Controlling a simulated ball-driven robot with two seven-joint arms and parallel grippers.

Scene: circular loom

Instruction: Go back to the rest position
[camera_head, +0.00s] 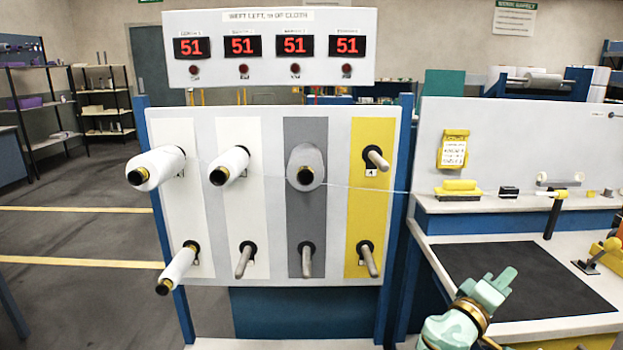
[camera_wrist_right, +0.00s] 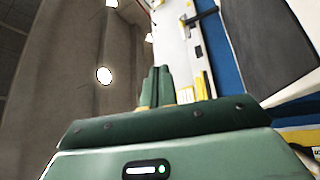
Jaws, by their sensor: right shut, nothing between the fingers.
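My right gripper (camera_head: 494,284) shows at the lower right of the head view, in front of the workbench and its dark mat (camera_head: 525,278). Its pale green fingers are together with nothing between them. In the right wrist view the fingers (camera_wrist_right: 157,82) stand side by side, shut, pointing away from any object close by. My left gripper is not in view. The creel panel (camera_head: 222,135) stands in the middle, with white bobbins (camera_head: 156,168) on the left pegs and a grey one (camera_head: 305,166) on the grey stripe. The yellow stripe's pegs (camera_head: 377,158) are bare.
A display board (camera_head: 270,72) above the panel reads 51 on each counter. The bench shelf (camera_head: 480,205) holds a yellow-topped brush (camera_head: 459,189) and small tools. A hammer-like tool (camera_head: 554,213) stands near the mat's far edge. Open floor (camera_head: 80,235) lies at left.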

